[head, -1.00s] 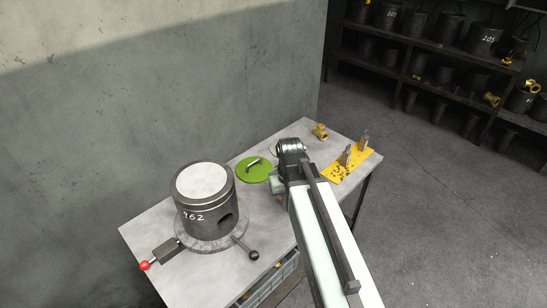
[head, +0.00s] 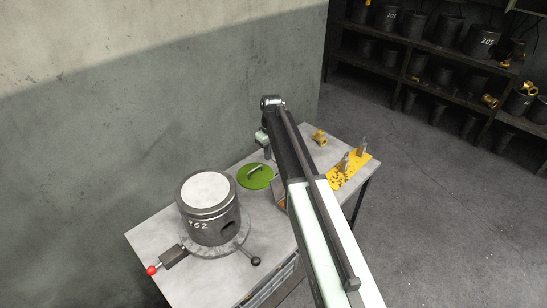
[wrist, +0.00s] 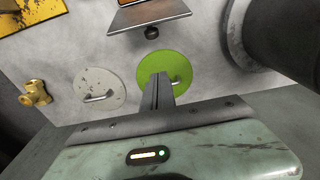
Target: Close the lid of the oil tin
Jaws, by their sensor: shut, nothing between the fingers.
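My gripper (wrist: 158,88) is shut and empty, its fingers in front of the green disc in the wrist view. In the head view my gripper (head: 267,152) hangs beyond the green disc, near the wall side of the table. What looks like the oil tin's lid, a grey metal plate (wrist: 148,16) with a dark knob, shows at the top of the wrist view, tilted open. A strip of orange behind it seems to be the tin (wrist: 151,4), mostly cut off. In the head view the plate (head: 278,187) is largely hidden behind my arm.
The green disc (head: 255,177) with a handle lies flat on the table. A grey disc (wrist: 98,92) with a handle and a brass fitting (head: 319,138) lie nearby. A large dark cylinder (head: 208,215) stands at left. A yellow plate (head: 349,170) with upright pieces lies right.

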